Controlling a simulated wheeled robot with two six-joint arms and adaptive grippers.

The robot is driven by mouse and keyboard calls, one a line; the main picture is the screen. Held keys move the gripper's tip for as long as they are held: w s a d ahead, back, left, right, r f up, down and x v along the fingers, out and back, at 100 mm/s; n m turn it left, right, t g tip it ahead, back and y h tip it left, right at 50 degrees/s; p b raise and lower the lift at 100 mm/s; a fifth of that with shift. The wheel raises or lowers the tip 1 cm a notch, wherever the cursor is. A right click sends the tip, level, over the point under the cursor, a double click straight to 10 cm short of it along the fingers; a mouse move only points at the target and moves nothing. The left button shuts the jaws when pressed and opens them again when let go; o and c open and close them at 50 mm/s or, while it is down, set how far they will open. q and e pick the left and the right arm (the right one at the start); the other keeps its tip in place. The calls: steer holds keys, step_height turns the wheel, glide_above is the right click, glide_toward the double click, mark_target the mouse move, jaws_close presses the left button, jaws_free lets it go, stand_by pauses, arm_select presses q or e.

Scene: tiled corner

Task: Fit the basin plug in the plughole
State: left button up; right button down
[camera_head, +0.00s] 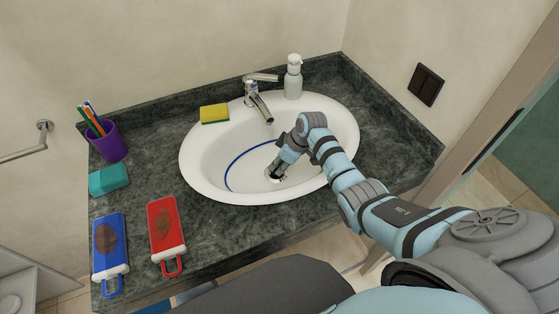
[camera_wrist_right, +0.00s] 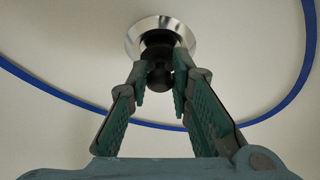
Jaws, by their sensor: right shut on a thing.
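The white basin (camera_head: 205,165) is set in the dark counter. At its bottom is the plughole, whose shiny metal ring (camera_wrist_right: 138,34) shows in the right wrist view. The black basin plug (camera_wrist_right: 158,72) is between the fingertips of my right gripper (camera_wrist_right: 160,80), which is shut on its knob. The plug lies over the ring's middle; I cannot tell how deep it sits. In the head view my right gripper (camera_head: 278,172) reaches down into the basin at the plughole. My left gripper is not in view.
A blue line (camera_head: 228,170) curves around the plughole. The tap (camera_head: 258,100) hangs over the basin's back. A yellow sponge (camera_head: 214,113) and a soap dispenser (camera_head: 293,78) stand by the rim. A purple cup (camera_head: 108,143), a teal block (camera_head: 108,180), and blue (camera_head: 110,262) and red (camera_head: 165,215) objects lie left.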

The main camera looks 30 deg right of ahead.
steer(key=shift+f, duration=0.1)
steer(key=shift+f, duration=0.3)
stand_by(0.4)
steer(key=c, duration=1.4)
jaws_free()
steer(key=shift+o, duration=0.2)
steer(key=o, duration=0.4)
